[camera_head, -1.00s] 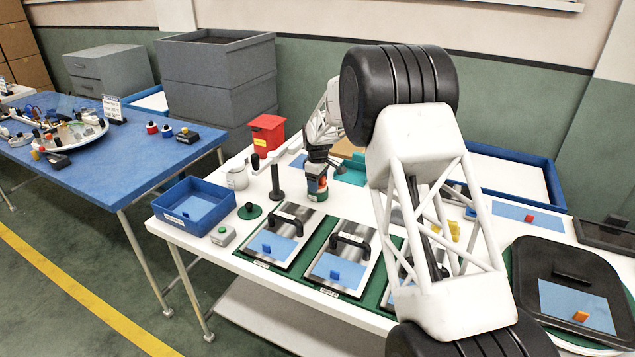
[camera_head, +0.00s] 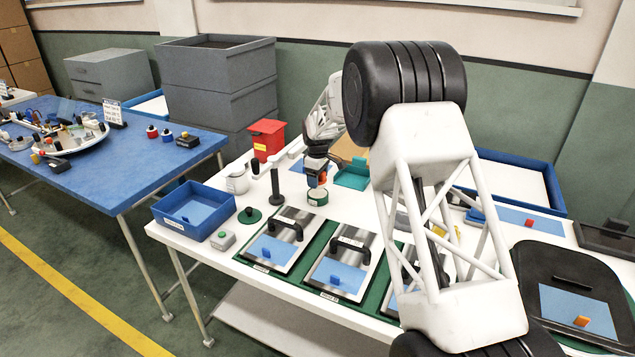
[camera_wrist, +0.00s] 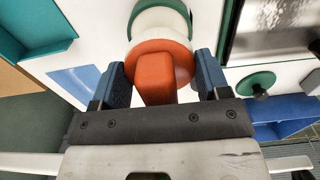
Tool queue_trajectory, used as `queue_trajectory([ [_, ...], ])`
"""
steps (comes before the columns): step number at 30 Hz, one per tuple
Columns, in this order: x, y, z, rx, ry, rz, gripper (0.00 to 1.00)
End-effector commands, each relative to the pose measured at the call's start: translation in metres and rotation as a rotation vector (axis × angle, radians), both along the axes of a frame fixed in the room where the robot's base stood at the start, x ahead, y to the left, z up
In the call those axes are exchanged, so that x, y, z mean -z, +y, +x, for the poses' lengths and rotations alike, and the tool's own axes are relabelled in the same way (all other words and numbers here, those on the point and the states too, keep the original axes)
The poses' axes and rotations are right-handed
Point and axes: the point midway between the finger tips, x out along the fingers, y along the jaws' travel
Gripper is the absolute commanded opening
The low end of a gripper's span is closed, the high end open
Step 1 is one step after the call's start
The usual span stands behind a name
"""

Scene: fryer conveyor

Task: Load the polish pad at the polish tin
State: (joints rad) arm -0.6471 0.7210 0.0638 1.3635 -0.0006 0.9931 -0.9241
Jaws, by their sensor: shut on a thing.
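My gripper (camera_head: 317,172) is shut on the orange-red polish pad (camera_wrist: 157,80); its block-shaped grip sits between my two blue fingers in the wrist view. The pad also shows under my gripper in the head view (camera_head: 322,180). The round green polish tin (camera_head: 317,197) with a pale label stands on the white table just below the pad. In the wrist view the tin's green rim (camera_wrist: 188,12) and a whitish round surface show beyond the pad, partly hidden by it. The pad appears slightly above the tin.
Steel plates with black handles and blue patches (camera_head: 341,265) lie in front of the tin. A dark post (camera_head: 276,185), a white jug (camera_head: 237,178) and a blue bin (camera_head: 194,208) stand to the left. A teal tray (camera_head: 353,173) is close on the right.

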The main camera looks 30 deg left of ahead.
Motion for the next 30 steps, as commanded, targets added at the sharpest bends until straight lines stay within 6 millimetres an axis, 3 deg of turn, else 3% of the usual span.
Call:
queue_trajectory([
  [15,-0.029,0.000,0.000,0.000,-0.001,0.001,0.50],
  [30,-0.032,0.000,0.000,0.000,0.000,0.000,0.50],
])
